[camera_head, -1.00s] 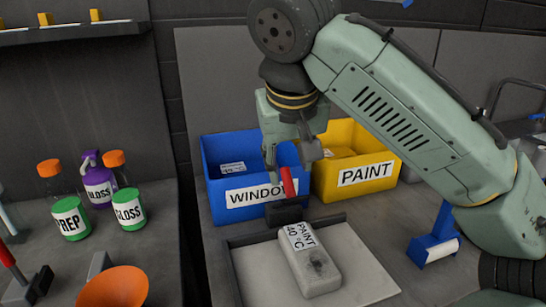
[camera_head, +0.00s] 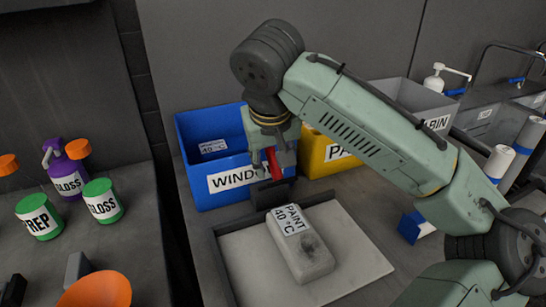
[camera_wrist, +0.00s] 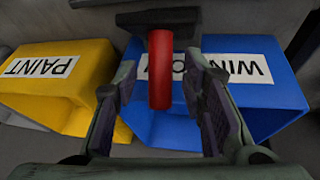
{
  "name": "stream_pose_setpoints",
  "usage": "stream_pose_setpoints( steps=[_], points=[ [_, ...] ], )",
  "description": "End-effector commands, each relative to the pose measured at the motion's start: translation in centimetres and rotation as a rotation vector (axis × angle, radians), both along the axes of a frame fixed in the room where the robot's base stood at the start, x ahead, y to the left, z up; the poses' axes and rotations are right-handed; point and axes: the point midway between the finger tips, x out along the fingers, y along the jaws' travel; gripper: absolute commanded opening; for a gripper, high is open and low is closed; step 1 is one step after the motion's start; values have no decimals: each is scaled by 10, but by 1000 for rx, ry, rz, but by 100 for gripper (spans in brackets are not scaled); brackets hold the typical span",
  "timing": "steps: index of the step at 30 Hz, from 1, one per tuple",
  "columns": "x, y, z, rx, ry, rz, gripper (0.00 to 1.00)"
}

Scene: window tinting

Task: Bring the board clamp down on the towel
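The board clamp has a red handle (camera_head: 272,160) and a black bar (camera_head: 273,192) at the back edge of the pale board (camera_head: 240,262). The handle stands up from the bar. The towel (camera_head: 302,243), a folded grey-white block labelled PAINT 40 °C with a dark stain, lies on the board in front of the bar. My gripper (camera_head: 272,150) is at the handle. In the wrist view my gripper (camera_wrist: 163,95) is open, with the red handle (camera_wrist: 160,75) between its fingers and visible gaps on both sides.
A blue WINDOW bin (camera_head: 212,150) stands close behind the clamp, and a yellow PAINT bin (camera_head: 325,158) stands to its right. A grey bin (camera_head: 425,105) is farther right. PREP (camera_head: 38,215) and GLOSS (camera_head: 102,200) bottles stand on the left bench.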

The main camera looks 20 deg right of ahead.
Motion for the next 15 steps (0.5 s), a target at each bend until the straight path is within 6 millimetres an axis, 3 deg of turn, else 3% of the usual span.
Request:
stream_pose_setpoints(
  steps=[12,15],
  points=[
    [3,-2,-10,1,0,0,38],
    [3,-2,-9,1,0,0,31]
  ],
)
